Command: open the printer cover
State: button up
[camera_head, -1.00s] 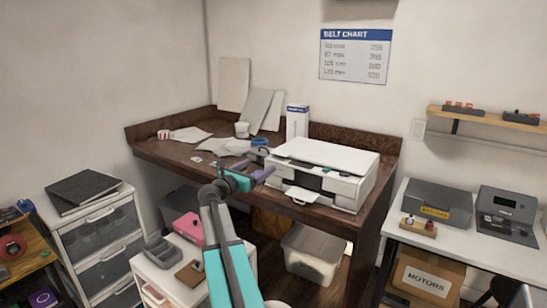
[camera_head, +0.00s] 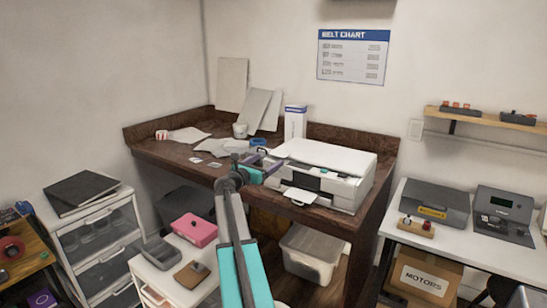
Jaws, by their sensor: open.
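The white printer (camera_head: 344,191) stands on the dark brown desk, with its flat white cover (camera_head: 325,155) lying shut on top. A small tray (camera_head: 300,196) juts from its front. My gripper (camera_head: 265,162) is at the printer's left front corner, around the height of the cover's edge. Its jaws are open, and I see nothing held between them. The gripper overlaps the printer's left side in the picture, so I cannot tell if they touch.
A white drawer unit with a pink box (camera_head: 194,229) stands low in front. A grey case (camera_head: 432,204) sits on the right table.

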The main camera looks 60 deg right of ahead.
jog(key=shift+d+p, duration=0.35)
jog(key=shift+d, duration=2.45)
jog(key=shift+c, duration=0.3)
jog(key=c, duration=1.5)
jog(key=shift+d+r, duration=0.1)
